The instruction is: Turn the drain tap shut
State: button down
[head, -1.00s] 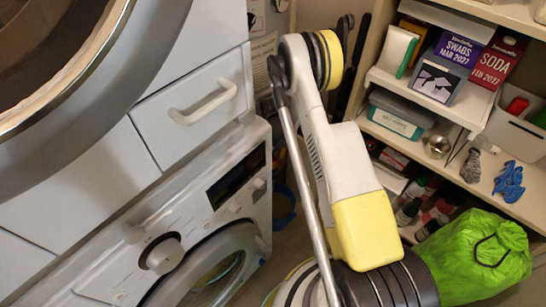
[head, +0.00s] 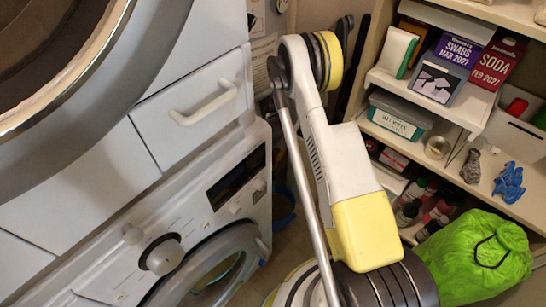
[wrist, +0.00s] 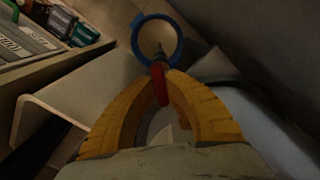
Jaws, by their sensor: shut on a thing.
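In the wrist view, the yellow fingers of my gripper (wrist: 161,76) come together on a small red handle (wrist: 160,88), the tap's lever. The red handle lies between the fingertips, pointing roughly along the gripper. A small dark piece shows just beyond it, in front of a blue ring (wrist: 138,48); the rest of the tap is too dark to make out. In the head view, my arm hides the gripper and the tap. A blue rounded thing (head: 284,205) shows low behind my arm, beside the washing machine.
The washing machine (head: 190,225) and a drawer (head: 195,110) with a white handle stand at left. Shelves (head: 455,105) with boxes, bottles and a blue glove fill the right. A green bag (head: 478,258) sits at lower right. The space between is narrow.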

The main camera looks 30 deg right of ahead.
jog(key=m, duration=0.7)
jog(key=shift+a, duration=0.1)
jog(key=m, duration=0.7)
jog(key=shift+w, duration=0.1)
dwell(0.3)
jog(key=c, duration=1.4)
grip_release()
notch_tip(320, 180, up, 12)
